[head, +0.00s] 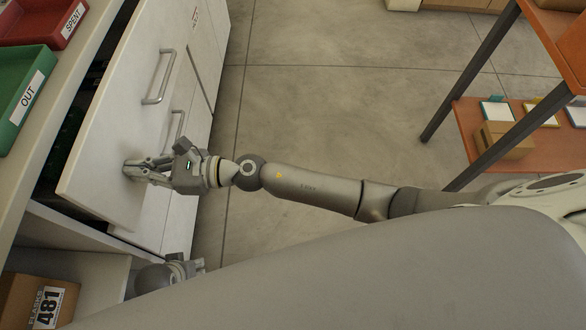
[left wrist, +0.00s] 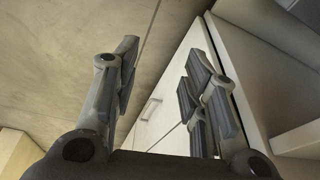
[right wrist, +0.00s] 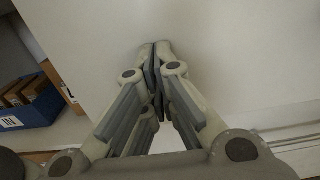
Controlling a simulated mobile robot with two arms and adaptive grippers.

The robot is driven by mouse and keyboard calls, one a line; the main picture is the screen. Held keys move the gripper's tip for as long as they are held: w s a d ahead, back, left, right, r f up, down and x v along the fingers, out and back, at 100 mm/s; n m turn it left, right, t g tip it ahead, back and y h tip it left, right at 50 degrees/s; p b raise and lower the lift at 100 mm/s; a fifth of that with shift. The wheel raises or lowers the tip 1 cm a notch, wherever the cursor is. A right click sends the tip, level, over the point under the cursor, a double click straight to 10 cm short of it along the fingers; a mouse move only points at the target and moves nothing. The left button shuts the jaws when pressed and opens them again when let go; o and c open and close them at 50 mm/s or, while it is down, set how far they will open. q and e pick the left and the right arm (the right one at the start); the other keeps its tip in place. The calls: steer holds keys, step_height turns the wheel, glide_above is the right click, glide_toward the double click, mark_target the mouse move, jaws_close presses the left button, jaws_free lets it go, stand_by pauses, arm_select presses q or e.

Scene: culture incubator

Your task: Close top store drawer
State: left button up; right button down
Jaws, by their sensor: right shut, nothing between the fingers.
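The top store drawer has a white front (head: 118,115) with a metal bar handle (head: 160,77). It stands out from the cabinet, with a dark gap behind it. My right gripper (head: 130,170) is shut and empty, its fingertips at the drawer front near its lower end in the head view. The right wrist view shows the closed fingertips (right wrist: 156,50) against the white panel (right wrist: 230,60); contact is hard to tell. My left gripper (head: 200,265) is lower down, partly hidden by my body. In the left wrist view it is open and empty (left wrist: 160,75).
A red SPENT tray (head: 45,20) and a green OUT tray (head: 25,90) sit on the counter (head: 75,70). A FLASKS 481 carton (head: 30,300) is at lower left. An orange shelf unit (head: 470,120) stands right. Floor (head: 340,90) between is clear.

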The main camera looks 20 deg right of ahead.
steer(key=x, duration=0.4)
steer(key=shift+x, duration=0.95)
arm_select(q)
steer(key=shift+w+v, duration=0.15)
steer(key=shift+v, duration=0.45)
steer(key=shift+w+v, duration=0.15)
steer(key=shift+v, duration=0.4)
arm_select(e)
steer(key=shift+r, duration=0.15)
arm_select(q)
steer(key=shift+r, duration=0.1)
arm_select(e)
steer(key=shift+r, duration=0.15)
